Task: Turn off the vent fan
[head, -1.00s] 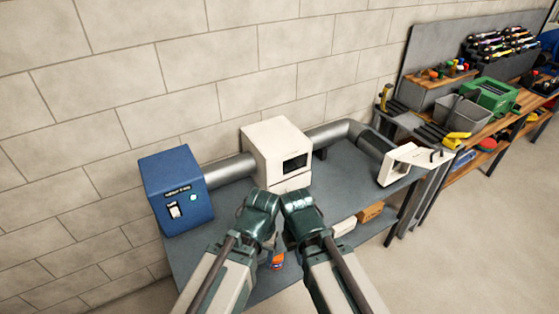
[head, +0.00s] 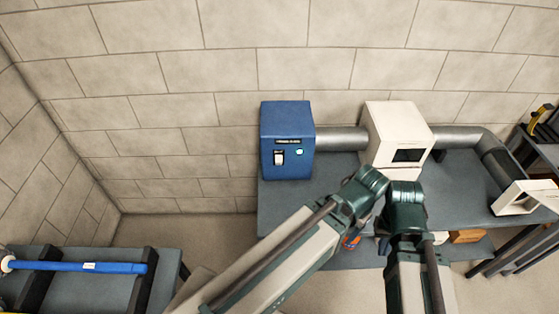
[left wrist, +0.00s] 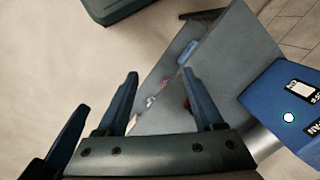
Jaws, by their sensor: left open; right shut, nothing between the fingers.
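The blue fan box (head: 287,130) stands at the left end of the grey bench, against the wall. Its front has a white rocker switch (head: 279,158) and a lit pale green lamp (head: 299,152). In the left wrist view the blue box (left wrist: 272,92) is at the right edge, with the switch panel (left wrist: 304,88) and glowing lamp (left wrist: 288,117). My left gripper (left wrist: 160,75) is open and empty, apart from the box. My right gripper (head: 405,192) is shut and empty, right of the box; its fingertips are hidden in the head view. The rocker's position is too small to tell.
A grey duct (head: 342,139) joins the blue box to a white box (head: 393,125). Another duct leads right to a white hood (head: 520,197). A blue rod (head: 75,266) lies on a rack at lower left. Floor between rack and bench is clear.

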